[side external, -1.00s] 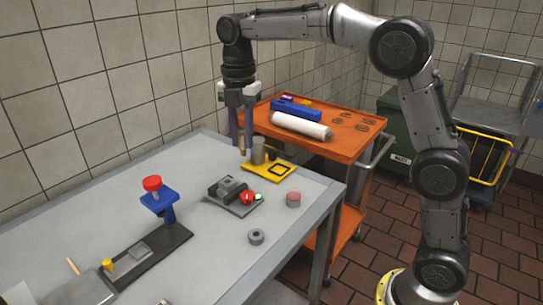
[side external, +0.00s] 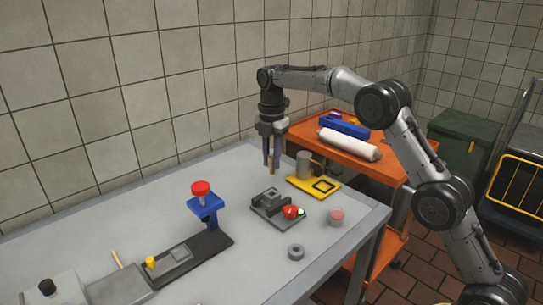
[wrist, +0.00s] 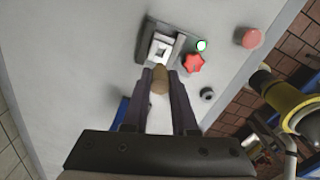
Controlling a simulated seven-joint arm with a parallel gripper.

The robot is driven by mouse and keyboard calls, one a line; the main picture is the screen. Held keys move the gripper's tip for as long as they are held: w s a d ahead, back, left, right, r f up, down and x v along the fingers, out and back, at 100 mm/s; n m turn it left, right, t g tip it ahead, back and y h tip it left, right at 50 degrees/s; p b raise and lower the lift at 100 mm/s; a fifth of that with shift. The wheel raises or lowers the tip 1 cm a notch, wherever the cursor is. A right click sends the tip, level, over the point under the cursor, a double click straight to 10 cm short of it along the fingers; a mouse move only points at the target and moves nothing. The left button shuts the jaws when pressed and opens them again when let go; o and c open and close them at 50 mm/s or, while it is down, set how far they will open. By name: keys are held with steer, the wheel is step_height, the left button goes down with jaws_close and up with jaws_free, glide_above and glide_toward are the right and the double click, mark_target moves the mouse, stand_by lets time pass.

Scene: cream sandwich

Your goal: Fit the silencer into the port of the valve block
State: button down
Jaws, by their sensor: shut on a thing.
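The silencer, a small tan-brown cylinder (side external: 272,171), is held between the fingertips of my gripper (side external: 271,160) and points down. It also shows in the wrist view (wrist: 160,82), between the two dark fingers. The valve block (side external: 271,197) is a grey block on a dark base plate, with a red star knob (side external: 290,212) at its right. In the wrist view the valve block (wrist: 161,46) lies just beyond the silencer's tip, with a dark opening in a pale face. The silencer is above the table and apart from the block.
A yellow plate (side external: 299,184) with a grey cylinder (side external: 304,165) stands behind right of the block. A red-topped button (side external: 336,216) and a grey ring (side external: 296,252) lie on the table. A blue stand with a red top (side external: 205,205) is at left.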

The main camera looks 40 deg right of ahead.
mark_target(272, 156)
steer(key=shift+f, duration=2.9)
steer(key=shift+f, duration=1.75)
steer(key=c, duration=0.6)
jaws_free()
steer(key=shift+c, duration=0.2)
step_height(272, 156, up, 14)
steer(key=shift+f, duration=0.1)
